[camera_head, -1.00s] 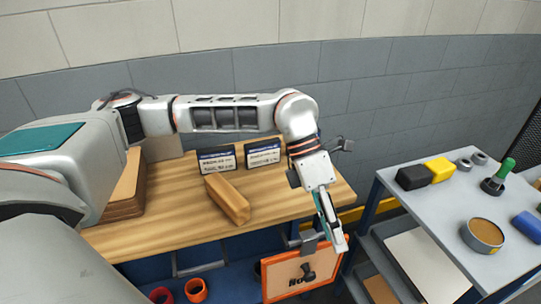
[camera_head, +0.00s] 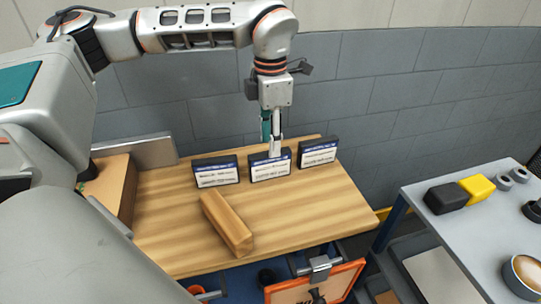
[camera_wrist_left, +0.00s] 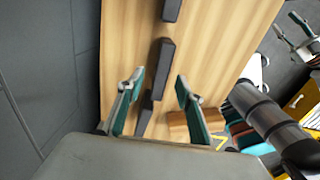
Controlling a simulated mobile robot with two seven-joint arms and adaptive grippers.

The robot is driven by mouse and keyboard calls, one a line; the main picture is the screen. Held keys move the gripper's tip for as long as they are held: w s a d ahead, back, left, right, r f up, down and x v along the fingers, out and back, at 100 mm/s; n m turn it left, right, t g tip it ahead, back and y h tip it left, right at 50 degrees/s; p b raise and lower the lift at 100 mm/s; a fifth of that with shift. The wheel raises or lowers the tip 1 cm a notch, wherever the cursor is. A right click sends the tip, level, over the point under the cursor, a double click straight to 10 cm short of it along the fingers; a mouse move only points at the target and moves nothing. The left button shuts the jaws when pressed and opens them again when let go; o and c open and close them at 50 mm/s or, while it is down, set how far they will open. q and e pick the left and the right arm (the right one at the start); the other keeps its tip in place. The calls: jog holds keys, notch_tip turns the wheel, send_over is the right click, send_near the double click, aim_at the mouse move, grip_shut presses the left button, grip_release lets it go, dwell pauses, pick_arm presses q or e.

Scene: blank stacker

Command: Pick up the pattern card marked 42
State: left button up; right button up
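Three dark-framed cards with blue headers and white faces stand upright along the back of the wooden table: a left card (camera_head: 215,172), a middle card (camera_head: 270,168) and a right card (camera_head: 318,153). Their print is too small to read, so I cannot tell which is marked 42. My left gripper (camera_head: 272,150) points down at the middle card, its tips overlapping the card's top in the head view. In the left wrist view its teal-padded fingers (camera_wrist_left: 160,95) are apart, with a dark card edge (camera_wrist_left: 161,70) between them. My right gripper (camera_wrist_left: 291,28) shows small at the wrist view's upper right, fingers apart.
A wooden block (camera_head: 227,222) lies on the table (camera_head: 290,215) in front of the cards. A grey cart (camera_head: 440,235) at right holds a black block (camera_head: 445,198), a yellow block (camera_head: 477,187) and a round tin (camera_head: 524,275). A grey wall stands behind.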

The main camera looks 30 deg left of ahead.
aim_at(270, 163)
pick_arm(q)
jog(key=shift+s+d+f, duration=0.1)
jog(key=shift+s+f, duration=0.05)
jog(key=shift+f, duration=0.4)
jog(key=shift+s+d+f, duration=0.1)
jog(key=shift+f, duration=0.45)
jog(key=shift+a+f, duration=0.15)
jog(key=shift+f, duration=2.5)
grip_shut()
